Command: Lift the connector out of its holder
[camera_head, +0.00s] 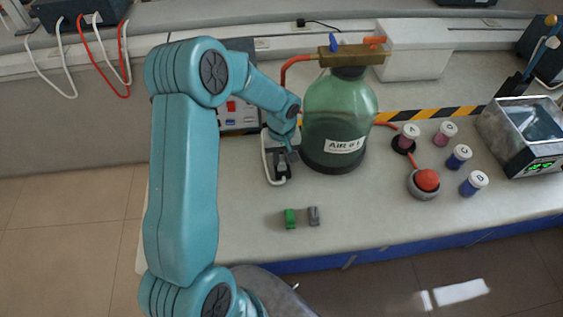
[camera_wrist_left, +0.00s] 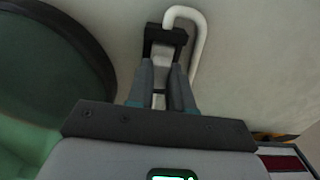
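A small dark holder (camera_head: 281,176) stands on the bench left of the green bottle. A white cable (camera_head: 266,166) runs beside it. My left gripper (camera_head: 284,154) points down at the holder from above. In the left wrist view, the dark holder (camera_wrist_left: 164,38) lies just beyond the fingertips, and the white cable (camera_wrist_left: 198,40) loops around its end. My left fingers (camera_wrist_left: 163,68) stand apart with a pale grey strip between them. I cannot tell whether they touch the connector, which is mostly hidden. My right gripper is not in view.
The large green bottle (camera_head: 338,110) stands close right of my gripper. A green piece (camera_head: 290,218) and a grey piece (camera_head: 313,215) lie near the front edge. Several capped jars, a red-topped button (camera_head: 427,181) and a metal bath (camera_head: 530,130) stand right. Bench between is clear.

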